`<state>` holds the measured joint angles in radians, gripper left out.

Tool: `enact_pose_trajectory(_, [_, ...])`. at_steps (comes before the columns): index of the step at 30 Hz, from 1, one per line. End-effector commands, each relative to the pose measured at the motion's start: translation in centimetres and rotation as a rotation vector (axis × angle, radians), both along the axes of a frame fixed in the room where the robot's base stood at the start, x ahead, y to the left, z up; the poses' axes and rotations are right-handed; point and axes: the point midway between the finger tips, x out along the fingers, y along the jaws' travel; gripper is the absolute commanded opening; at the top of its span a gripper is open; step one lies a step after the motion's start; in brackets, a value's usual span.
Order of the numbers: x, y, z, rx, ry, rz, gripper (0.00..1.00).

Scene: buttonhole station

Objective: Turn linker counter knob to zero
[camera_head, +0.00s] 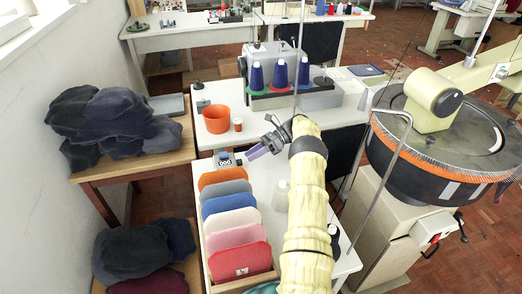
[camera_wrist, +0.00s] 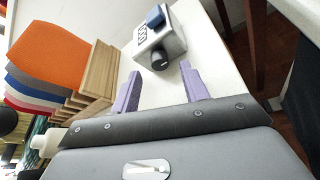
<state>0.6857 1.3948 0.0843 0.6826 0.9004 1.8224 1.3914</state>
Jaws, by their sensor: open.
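The linker counter (camera_wrist: 172,38) is a small pale box in the wrist view. It has a digit window (camera_wrist: 141,32), a blue part (camera_wrist: 155,16) and a round black knob (camera_wrist: 160,60). In the head view the counter (camera_head: 226,161) sits on the white table just beyond the row of coloured panels; its digits are too small to read surely. My gripper (camera_wrist: 159,70) is open, with a purple finger on each side. The knob appears between and just beyond the fingertips, with no clear contact. In the head view my gripper (camera_head: 250,155) is right of the counter.
A wooden rack (camera_head: 245,284) of coloured panels stands close by the counter. An orange pot (camera_head: 216,119) and cones of blue yarn (camera_head: 280,73) are farther back. A white bottle (camera_head: 281,196) stands near my arm. A large round linking machine (camera_head: 440,130) is at right.

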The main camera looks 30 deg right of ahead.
Motion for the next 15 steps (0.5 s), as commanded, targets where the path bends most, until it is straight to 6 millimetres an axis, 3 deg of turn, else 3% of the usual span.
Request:
enact_pose_trajectory(4, [-0.2,-1.6,0.4,-0.001,-0.002,-0.001,0.45])
enact_pose_trajectory(15, [-0.3,-3.4,1.1,0.001,-0.001,0.0,0.45])
